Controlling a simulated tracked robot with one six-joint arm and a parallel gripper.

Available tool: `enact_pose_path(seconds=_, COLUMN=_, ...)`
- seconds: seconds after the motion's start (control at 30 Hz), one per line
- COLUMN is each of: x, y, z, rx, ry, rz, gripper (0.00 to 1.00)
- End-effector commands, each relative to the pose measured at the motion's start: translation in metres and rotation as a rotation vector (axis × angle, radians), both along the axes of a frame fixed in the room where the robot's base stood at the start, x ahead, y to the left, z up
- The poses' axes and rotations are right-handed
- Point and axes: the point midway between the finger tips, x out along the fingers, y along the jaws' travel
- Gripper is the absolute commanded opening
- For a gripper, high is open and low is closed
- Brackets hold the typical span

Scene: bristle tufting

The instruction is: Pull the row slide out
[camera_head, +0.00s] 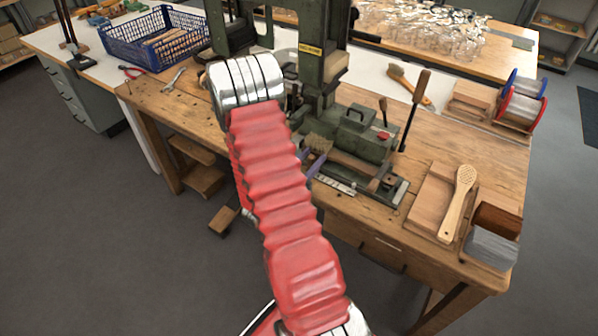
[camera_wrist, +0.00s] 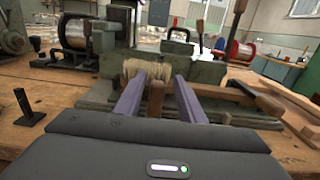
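The green tufting machine (camera_head: 352,135) stands on the wooden bench, with a tan bristle bundle (camera_wrist: 140,72) at its front. The purple fingers of my gripper (camera_wrist: 158,88) are apart and point at the machine. A small wooden knob (camera_wrist: 156,100) stands between them in the wrist view, with a visible gap on each side. I take it to be the row slide's handle, but cannot tell for sure. In the head view my gripper (camera_head: 313,160) is partly hidden by my red arm, beside the bristles. The slide's body is mostly hidden.
A long wooden-handled lever (camera_head: 414,108) rises at the machine's right. A brush (camera_head: 457,202) lies on a board at the bench's right. Wire spools (camera_head: 522,102) and a blue basket (camera_head: 157,38) stand farther off. Free room lies in front of the bench.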

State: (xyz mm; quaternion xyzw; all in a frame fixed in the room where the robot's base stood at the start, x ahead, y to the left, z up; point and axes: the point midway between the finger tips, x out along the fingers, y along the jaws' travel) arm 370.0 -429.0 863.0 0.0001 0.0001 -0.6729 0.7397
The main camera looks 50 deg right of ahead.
Motion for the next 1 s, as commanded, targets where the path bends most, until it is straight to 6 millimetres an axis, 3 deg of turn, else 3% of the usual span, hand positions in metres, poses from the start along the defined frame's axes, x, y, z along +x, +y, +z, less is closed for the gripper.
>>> enact_pose_path(seconds=1.0, x=-0.011, y=0.119, z=-0.001, rx=0.001, ry=0.002, rz=0.002, gripper=0.36)
